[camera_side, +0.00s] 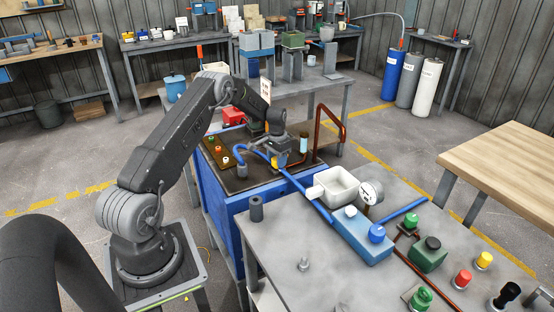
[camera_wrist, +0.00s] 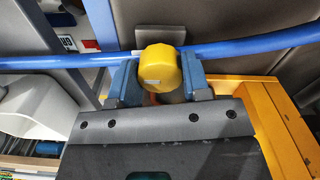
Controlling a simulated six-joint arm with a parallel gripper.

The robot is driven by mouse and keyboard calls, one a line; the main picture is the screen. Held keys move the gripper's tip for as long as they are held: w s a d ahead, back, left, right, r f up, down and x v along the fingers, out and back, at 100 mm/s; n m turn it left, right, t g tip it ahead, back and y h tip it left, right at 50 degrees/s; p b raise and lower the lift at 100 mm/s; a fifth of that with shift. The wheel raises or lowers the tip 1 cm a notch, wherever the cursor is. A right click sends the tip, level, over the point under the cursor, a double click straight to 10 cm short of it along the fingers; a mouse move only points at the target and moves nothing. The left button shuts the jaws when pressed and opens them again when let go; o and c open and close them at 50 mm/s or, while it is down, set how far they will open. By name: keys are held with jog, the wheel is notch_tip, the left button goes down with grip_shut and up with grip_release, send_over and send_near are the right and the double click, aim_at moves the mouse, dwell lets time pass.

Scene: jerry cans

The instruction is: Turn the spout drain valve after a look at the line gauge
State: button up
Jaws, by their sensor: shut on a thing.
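A yellow valve knob (camera_wrist: 158,68) sits on a blue pipe (camera_wrist: 245,46). My gripper (camera_wrist: 160,76) is shut on this knob, with one blue-grey finger on each side of it.
The grey bench (camera_side: 290,240) at the front carries a white basin (camera_side: 333,188), a blue block (camera_side: 358,236) with a blue knob, and several coloured knobs. A brown-red pipe frame (camera_side: 331,130) rises behind my gripper. A wooden table (camera_side: 505,160) stands at the right.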

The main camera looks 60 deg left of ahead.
jog(key=o, duration=0.9)
jog(key=shift+r, duration=0.1)
notch_tip(320, 180, up, 14)
jog(key=shift+f, duration=0.15)
jog(key=s+d+r+m+t, duration=0.1)
jog(key=s+d+r, duration=0.2)
jog(key=d+r, duration=0.6)
jog(key=s+d+r+t, duration=0.1)
jog(key=s+d+r, duration=0.1)
jog(key=d+r, duration=0.75)
jog(key=s+d+t, duration=0.1)
jog(key=s+d, duration=0.5)
jog(key=s, duration=0.1)
jog(key=s+d+f+m+t, duration=0.1)
jog(key=s+d, duration=0.5)
jog(key=s, duration=0.1)
jog(key=s+d+t, duration=0.1)
jog(key=s+d, duration=0.5)
jog(key=s, duration=0.1)
jog(key=shift+s+f+t, duration=0.25)
jog(key=shift+s+t, duration=0.05)
jog(key=shift+s, duration=0.05)
